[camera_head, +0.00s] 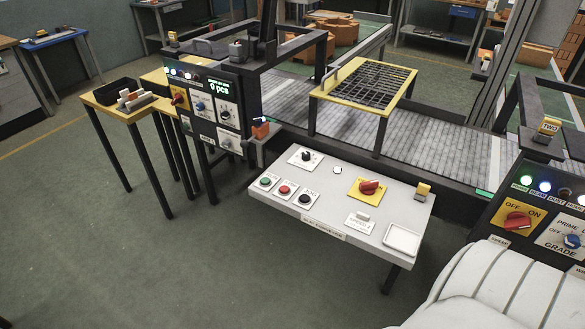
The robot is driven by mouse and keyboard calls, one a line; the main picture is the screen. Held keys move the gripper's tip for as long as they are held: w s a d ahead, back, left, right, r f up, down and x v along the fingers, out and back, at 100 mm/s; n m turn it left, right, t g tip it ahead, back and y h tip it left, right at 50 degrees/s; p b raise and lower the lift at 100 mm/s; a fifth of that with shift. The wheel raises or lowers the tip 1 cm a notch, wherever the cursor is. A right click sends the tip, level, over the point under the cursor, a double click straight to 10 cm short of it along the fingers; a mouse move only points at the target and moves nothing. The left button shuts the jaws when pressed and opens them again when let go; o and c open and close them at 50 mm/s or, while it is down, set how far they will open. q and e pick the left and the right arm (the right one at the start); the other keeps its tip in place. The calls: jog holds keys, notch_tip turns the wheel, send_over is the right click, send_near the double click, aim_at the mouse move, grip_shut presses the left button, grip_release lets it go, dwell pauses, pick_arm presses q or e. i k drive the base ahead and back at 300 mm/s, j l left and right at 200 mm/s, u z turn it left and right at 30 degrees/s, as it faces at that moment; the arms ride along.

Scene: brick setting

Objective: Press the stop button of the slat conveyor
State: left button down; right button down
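A light grey slanted control panel (335,212) stands in front of the slat conveyor (425,141). On its left part are a green button (265,181), a red button (285,189) and a black button (305,199) in a row, each on a small white plate. The red one in the middle looks like the stop button, but its label is too small to read surely. Neither of my grippers is in view.
A yellow-framed mesh table (365,82) stands over the conveyor. A left cabinet (215,110) shows a green counter display. A right cabinet (530,215) has lamps and switches. A white ribbed shape fills the bottom right. Floor in front of the panel is clear.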

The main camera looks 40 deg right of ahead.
aim_at(284, 189)
jog(key=i+j+z, duration=0.3)
jog(key=i+z, duration=0.15)
jog(key=i+j+z, duration=0.85)
jog(key=j, duration=0.25)
